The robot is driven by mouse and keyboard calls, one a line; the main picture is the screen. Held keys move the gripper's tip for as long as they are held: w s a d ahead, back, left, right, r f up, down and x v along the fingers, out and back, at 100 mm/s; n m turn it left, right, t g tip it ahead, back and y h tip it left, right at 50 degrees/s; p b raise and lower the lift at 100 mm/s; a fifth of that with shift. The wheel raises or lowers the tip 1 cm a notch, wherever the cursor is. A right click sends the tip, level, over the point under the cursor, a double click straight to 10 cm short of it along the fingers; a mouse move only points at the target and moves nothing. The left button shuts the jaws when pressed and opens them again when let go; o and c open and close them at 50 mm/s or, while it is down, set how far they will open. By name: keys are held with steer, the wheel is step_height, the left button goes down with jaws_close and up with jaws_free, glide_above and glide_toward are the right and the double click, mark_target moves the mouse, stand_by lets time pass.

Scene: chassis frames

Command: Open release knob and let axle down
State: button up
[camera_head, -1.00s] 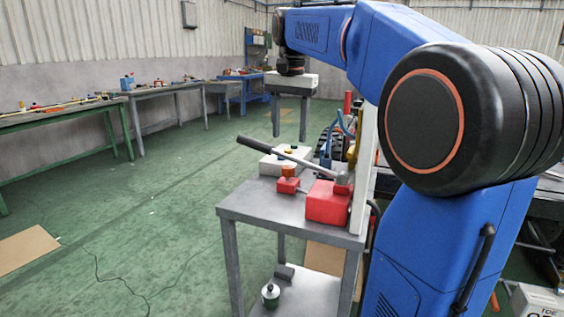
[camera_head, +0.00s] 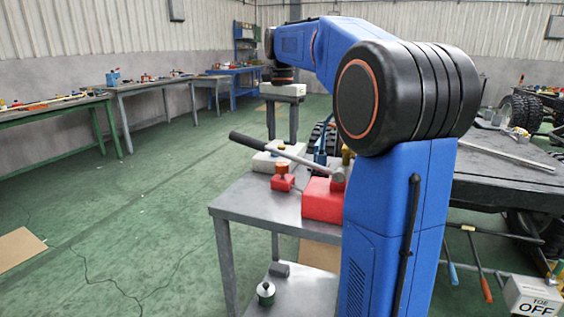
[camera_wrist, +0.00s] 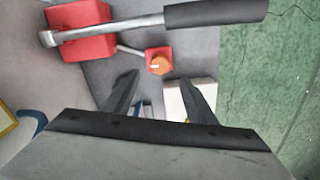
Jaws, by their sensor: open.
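The orange release knob (camera_head: 282,166) sits on a small red block (camera_head: 282,183) on the grey bench. It also shows in the wrist view (camera_wrist: 159,64), just ahead of the fingertips. A larger red pump block (camera_head: 322,203) with a metal lever and black grip (camera_head: 258,145) stands beside it. My gripper (camera_head: 282,134) has its fingers pointing down, apart and empty, and appears above the bench. In the wrist view, its two dark fingers (camera_wrist: 157,80) are spread, with nothing between them touched. The axle cannot be made out clearly.
The grey bench (camera_head: 235,208) has a lower shelf holding a small canister (camera_head: 266,293). The lever's grip reaches across near the knob. A pale box (camera_head: 262,163) lies behind the knob. A chassis (camera_head: 510,165) with wheels stands at the right.

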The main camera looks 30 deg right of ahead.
mark_target(282, 164)
step_height(282, 164, down, 9)
steer(key=shift+f, duration=0.15)
steer(key=shift+c, duration=0.7)
steer(key=c, duration=0.9)
